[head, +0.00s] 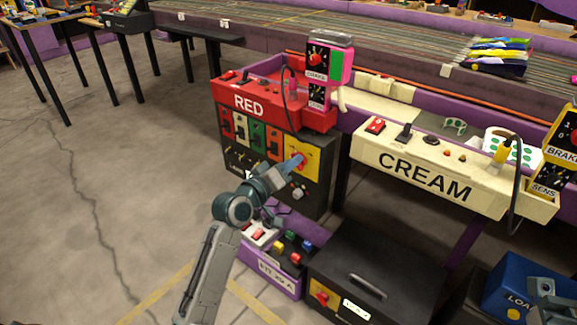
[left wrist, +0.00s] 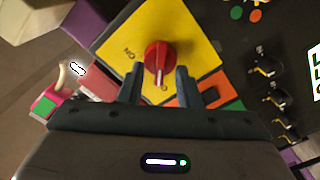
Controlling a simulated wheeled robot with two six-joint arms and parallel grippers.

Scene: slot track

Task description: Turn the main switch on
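The main switch looks to be the red rotary knob (left wrist: 157,58) on a yellow plate (left wrist: 195,30). In the head view the yellow plate (head: 310,149) is on the black panel under the RED desk. In the left wrist view, the knob's white mark points toward the gripper, and "ON" is printed at its left. My left gripper (left wrist: 158,78) is open, with one finger on each side of the knob's near end. I cannot tell whether they touch it. My arm partly hides the knob in the head view. My right gripper (head: 545,293) shows partly at the lower right.
The RED desk (head: 248,104) carries a brake box above the panel. The CREAM desk (head: 425,180) is at the right. A blue box (head: 505,282) is near my right gripper. Open floor lies left.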

